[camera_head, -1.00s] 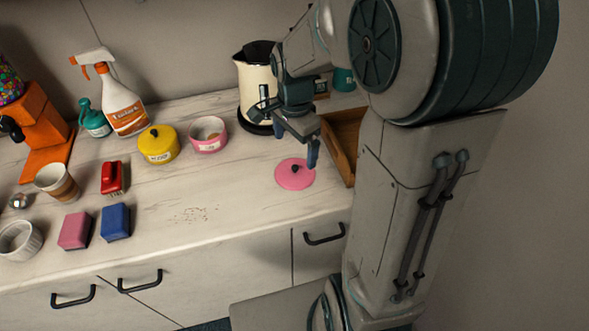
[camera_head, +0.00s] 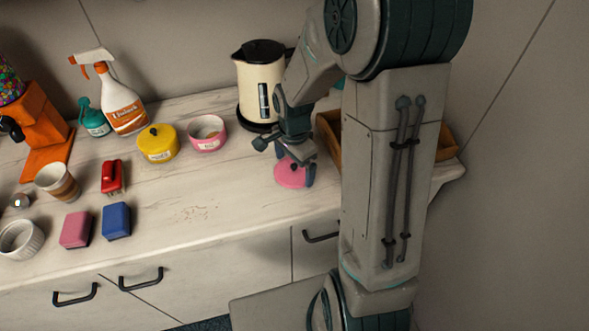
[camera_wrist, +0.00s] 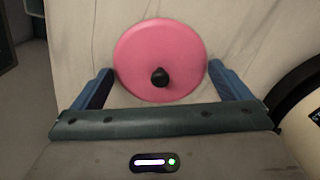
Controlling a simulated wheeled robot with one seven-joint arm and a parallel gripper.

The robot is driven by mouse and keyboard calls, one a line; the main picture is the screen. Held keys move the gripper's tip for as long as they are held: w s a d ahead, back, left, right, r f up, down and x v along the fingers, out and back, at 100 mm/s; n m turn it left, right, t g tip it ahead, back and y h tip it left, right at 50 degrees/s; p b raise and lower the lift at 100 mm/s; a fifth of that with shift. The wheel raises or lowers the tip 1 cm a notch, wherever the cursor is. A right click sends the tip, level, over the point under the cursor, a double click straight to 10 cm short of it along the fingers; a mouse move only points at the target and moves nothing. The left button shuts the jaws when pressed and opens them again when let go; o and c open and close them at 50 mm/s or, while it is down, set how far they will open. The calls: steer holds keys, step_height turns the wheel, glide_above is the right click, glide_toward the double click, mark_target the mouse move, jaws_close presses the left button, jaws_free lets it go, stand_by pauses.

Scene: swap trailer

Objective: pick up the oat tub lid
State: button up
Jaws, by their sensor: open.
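The oat tub lid is a pink disc (camera_head: 291,175) with a black knob, lying flat on the counter near its front right. In the wrist view the lid (camera_wrist: 158,48) lies between my two blue fingers, with its knob toward my palm. My gripper (camera_head: 294,178) is open over the lid, one finger to each side, and holds nothing. It also shows in the wrist view (camera_wrist: 162,82). The open pink tub (camera_head: 206,133) stands further back, with some contents inside. My gripper hides part of the lid in the head view.
A cream kettle (camera_head: 260,85) stands behind my gripper. A wooden tray (camera_head: 330,139) is just to the right, partly behind my arm.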

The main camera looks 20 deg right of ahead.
steer(key=c, duration=1.3)
steer(key=shift+s, duration=0.2)
steer(key=c, duration=0.6)
steer(key=shift+c, duration=0.4)
